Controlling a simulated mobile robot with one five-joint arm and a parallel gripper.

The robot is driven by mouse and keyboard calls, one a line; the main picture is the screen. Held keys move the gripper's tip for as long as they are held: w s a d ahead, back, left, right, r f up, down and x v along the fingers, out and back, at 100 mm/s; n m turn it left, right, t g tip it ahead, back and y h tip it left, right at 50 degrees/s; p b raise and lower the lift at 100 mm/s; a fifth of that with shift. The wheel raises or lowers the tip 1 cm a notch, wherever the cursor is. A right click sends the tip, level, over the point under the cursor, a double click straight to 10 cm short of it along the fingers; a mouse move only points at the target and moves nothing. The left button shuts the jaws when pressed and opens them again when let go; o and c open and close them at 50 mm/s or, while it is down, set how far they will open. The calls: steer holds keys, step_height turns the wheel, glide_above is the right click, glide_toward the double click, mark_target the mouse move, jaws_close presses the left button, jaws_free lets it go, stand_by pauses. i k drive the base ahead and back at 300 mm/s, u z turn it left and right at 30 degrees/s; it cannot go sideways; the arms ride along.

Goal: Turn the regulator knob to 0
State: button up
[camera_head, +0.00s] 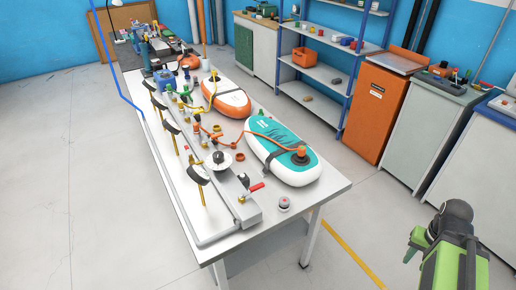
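Black gauges (198,174) on brass stems stand along the left of the bar. A red-handled valve (254,188) is at its near end. My gripper (415,244), green and black, is at the lower right, off the bench and well apart from the dial. Its fingers are too unclear to tell open from shut.
A small round grey piece (284,206) lies near the front edge. Shelves and cabinets (374,110) line the back right. Floor between is clear.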

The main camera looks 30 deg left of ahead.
mark_target(218, 156)
steer(key=z, duration=0.1)
steer(key=k, duration=0.45)
steer(key=u, duration=3.45)
steer(key=i, duration=0.1)
steer(key=z, duration=1.85)
